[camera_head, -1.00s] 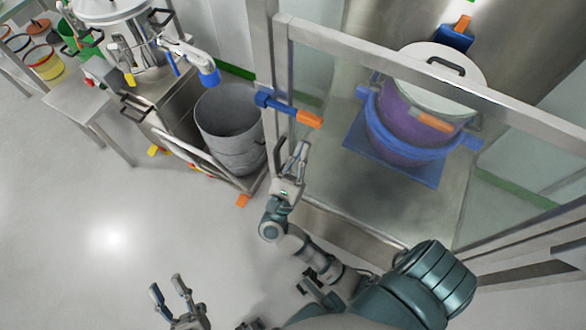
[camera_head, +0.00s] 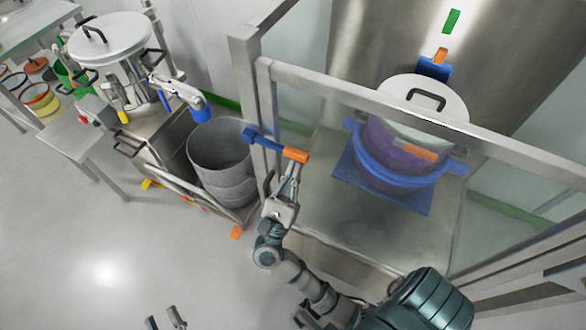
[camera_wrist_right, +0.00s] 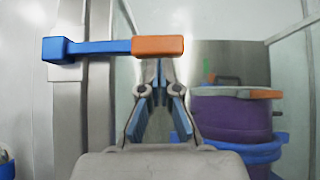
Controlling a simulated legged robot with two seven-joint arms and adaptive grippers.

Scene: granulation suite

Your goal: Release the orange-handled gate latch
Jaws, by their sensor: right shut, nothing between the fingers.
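The gate latch is a blue bar (camera_head: 264,141) with an orange handle (camera_head: 295,154), fixed to the metal gate post. In the right wrist view, the blue bar (camera_wrist_right: 98,48) and orange handle (camera_wrist_right: 158,46) lie level across the picture. My right gripper (camera_head: 294,168) is shut and empty, its tips at the handle's lower edge. In the right wrist view its fingertips (camera_wrist_right: 160,68) meet just under the handle; I cannot tell whether they touch it. My left gripper (camera_head: 164,318) is open and empty at the bottom left, partly cut off.
Behind the clear gate panel stands a purple drum (camera_head: 395,158) in a blue cradle with a white lid (camera_head: 424,98). A grey bin (camera_head: 220,160) stands left of the gate post. A steel gate rail (camera_head: 420,115) crosses above my right arm.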

